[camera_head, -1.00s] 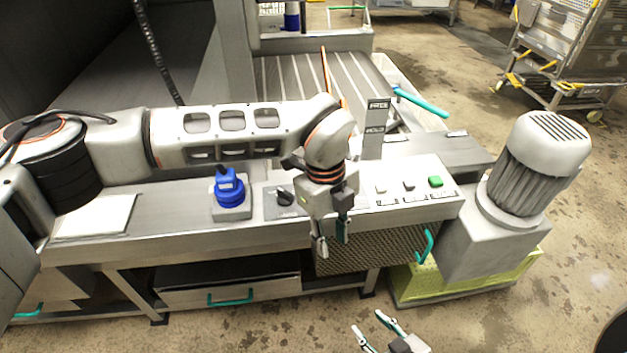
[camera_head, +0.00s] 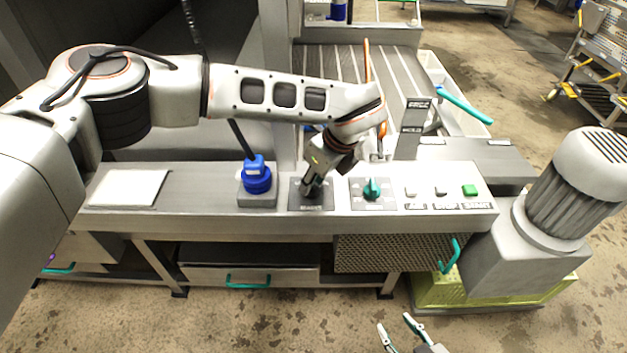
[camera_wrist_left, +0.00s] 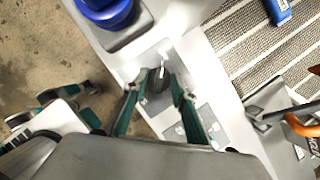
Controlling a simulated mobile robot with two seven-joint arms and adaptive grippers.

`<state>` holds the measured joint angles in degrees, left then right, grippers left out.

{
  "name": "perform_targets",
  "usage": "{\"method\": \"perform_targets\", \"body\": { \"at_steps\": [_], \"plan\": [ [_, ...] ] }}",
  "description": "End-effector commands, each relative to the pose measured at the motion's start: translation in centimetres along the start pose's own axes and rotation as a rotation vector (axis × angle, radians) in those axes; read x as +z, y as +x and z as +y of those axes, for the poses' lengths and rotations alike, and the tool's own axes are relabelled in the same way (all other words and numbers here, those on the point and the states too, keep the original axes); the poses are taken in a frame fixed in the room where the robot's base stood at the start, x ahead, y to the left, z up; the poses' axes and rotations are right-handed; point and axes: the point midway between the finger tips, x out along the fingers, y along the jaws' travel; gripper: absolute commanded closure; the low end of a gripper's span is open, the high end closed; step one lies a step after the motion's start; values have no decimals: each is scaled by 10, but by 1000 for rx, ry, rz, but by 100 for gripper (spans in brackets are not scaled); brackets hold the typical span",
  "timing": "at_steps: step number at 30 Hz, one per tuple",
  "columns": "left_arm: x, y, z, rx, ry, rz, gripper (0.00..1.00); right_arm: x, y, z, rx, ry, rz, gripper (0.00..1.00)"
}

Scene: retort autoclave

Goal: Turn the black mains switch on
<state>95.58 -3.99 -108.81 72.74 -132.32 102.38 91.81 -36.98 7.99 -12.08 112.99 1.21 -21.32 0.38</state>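The black mains switch (camera_wrist_left: 157,84) is a dark knob on a grey plate (camera_head: 297,198) on the bench, right of the blue plug. My left gripper (camera_head: 311,192) points down over it and largely hides it in the head view. In the left wrist view, the fingers of my left gripper (camera_wrist_left: 156,88) stand on either side of the knob. They look open, with the knob between the tips; firm contact cannot be made out. My right gripper (camera_head: 394,322) is open and empty, low in front of the bench.
The blue plug (camera_head: 256,178) stands close left of the switch. A teal knob (camera_head: 372,189) and several push buttons, including a green one (camera_head: 470,190), lie to the right. A grey motor (camera_head: 574,185) stands at the right end. A white sheet (camera_head: 128,188) lies left.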

Motion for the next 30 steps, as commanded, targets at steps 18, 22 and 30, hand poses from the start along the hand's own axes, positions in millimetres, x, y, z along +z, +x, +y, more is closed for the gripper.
{"method": "perform_targets", "body": {
  "at_steps": [18, 22, 30],
  "plan": [
    [0, 4, 0, 0, 1, 1, 100, -1, 0, 1, 1, -1, 1, 60],
    [0, 4, 0, -2, 8, 1, 100, -1, 0, 1, 2, -1, 2, 60],
    [0, 3, 1, -39, 95, 0, 100, -5, -2, 2, 2, 1, 6, 60]
  ]
}}
